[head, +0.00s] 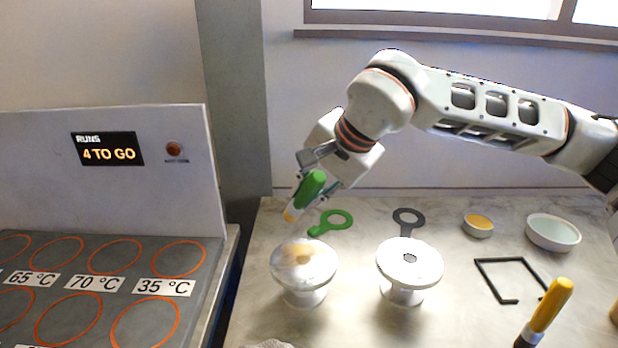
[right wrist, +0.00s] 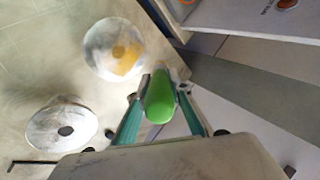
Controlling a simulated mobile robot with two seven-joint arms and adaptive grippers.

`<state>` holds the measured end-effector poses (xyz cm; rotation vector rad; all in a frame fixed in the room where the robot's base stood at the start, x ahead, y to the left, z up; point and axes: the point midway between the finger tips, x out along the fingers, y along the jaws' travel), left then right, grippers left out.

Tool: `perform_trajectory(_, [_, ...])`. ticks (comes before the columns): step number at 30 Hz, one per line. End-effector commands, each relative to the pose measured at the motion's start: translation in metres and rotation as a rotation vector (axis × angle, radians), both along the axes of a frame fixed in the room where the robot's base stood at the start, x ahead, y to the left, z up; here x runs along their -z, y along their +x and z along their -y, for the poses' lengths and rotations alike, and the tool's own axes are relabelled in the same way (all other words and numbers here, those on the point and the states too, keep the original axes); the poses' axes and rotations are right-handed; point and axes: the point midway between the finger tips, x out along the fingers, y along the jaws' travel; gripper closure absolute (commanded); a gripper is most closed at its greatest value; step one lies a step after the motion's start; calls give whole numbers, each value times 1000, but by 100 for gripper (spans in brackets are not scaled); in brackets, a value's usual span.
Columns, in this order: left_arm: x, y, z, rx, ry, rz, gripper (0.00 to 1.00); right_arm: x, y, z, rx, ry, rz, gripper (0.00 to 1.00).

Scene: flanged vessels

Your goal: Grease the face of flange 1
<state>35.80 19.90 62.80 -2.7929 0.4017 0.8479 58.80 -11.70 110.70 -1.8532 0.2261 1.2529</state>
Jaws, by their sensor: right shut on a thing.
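My right gripper (head: 310,190) is shut on a green-handled brush (head: 313,186), whose pale, yellowish tip points down and left. The tip is above and behind the left flanged vessel (head: 290,275), apart from it as far as I can tell. That vessel's round face carries a yellowish smear on part of its surface. The right flanged vessel (head: 408,265) has a bare pale face with a dark central hole. I cannot tell by marking which is flange 1. In the right wrist view the green handle (right wrist: 160,95) sits between the fingers, beside the smeared face (right wrist: 100,55). My left gripper is not in view.
A green ring tool (head: 343,212) and a dark one (head: 408,213) lie behind the vessels. A small yellow-filled dish (head: 478,226), a white bowl (head: 553,234), a black frame (head: 481,277) and a yellow-handled tool (head: 550,305) are to the right. A ringed heating plate (head: 205,262) stands left.

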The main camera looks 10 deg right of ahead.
Motion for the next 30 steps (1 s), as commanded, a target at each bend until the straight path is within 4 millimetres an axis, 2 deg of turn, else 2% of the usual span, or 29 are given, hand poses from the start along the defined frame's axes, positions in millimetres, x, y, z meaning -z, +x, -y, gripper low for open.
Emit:
perform_trajectory(1, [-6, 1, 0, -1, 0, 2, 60, -9, -1, -1, -1, 0, 3, 100])
perform_trajectory(12, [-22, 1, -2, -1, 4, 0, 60, -38, -5, -9, -5, 0, 2, 100])
perform_trajectory(30, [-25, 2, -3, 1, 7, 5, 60, -38, -6, -9, -6, 0, 0, 100])
